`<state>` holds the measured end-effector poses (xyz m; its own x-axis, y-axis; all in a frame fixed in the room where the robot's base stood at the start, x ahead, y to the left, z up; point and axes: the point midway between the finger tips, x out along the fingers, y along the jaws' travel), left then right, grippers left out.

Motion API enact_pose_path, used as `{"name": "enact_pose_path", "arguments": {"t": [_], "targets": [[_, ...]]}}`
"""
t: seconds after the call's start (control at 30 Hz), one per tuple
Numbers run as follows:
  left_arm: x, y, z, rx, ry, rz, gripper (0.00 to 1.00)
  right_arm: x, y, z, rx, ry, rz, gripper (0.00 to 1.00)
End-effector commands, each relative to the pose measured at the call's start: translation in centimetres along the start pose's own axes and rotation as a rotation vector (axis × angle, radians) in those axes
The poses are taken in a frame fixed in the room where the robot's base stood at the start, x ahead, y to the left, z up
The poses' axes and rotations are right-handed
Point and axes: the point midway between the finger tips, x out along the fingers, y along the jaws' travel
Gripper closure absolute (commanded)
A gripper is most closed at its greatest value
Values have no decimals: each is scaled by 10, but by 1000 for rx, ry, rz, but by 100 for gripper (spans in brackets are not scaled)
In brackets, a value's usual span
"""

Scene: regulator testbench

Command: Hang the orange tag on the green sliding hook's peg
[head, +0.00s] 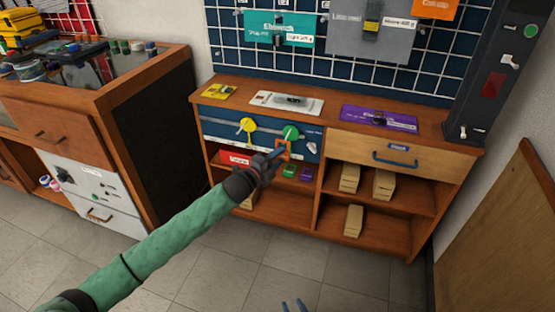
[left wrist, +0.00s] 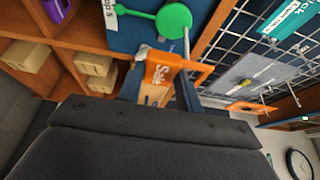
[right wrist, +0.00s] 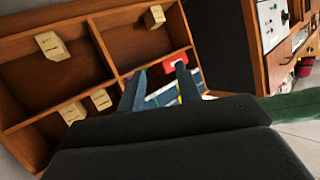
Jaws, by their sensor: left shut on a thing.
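My left gripper (head: 279,153) is shut on the orange tag (head: 288,150), in front of the blue drawer panel on the left of the bench. In the left wrist view the tag (left wrist: 163,72) is between the fingers (left wrist: 158,92), with its open loop to the right. The green sliding hook (head: 291,132) is a round disc just above the tag. In the left wrist view the hook (left wrist: 173,20) has a grey peg (left wrist: 186,42) close to the tag's loop; I cannot tell whether the loop is around it.
A yellow round hook (head: 247,125) is left of the green one on the blue panel (head: 268,136). A red box (head: 235,158) and small green and purple items sit on the shelf below. Beige boxes (head: 383,184) fill shelves at right. The floor in front is clear.

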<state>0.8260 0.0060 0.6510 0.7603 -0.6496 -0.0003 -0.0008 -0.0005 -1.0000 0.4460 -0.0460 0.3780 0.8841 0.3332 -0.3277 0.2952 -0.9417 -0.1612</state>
Motion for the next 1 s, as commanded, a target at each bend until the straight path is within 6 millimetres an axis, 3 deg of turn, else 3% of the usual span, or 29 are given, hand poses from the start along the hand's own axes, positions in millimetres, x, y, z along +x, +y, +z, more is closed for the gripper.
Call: {"name": "enact_pose_path", "arguments": {"t": [1.0], "targets": [[7, 0, 3, 0, 0, 0, 86, 5, -3, -52, -20, 151, -7, 65]]}}
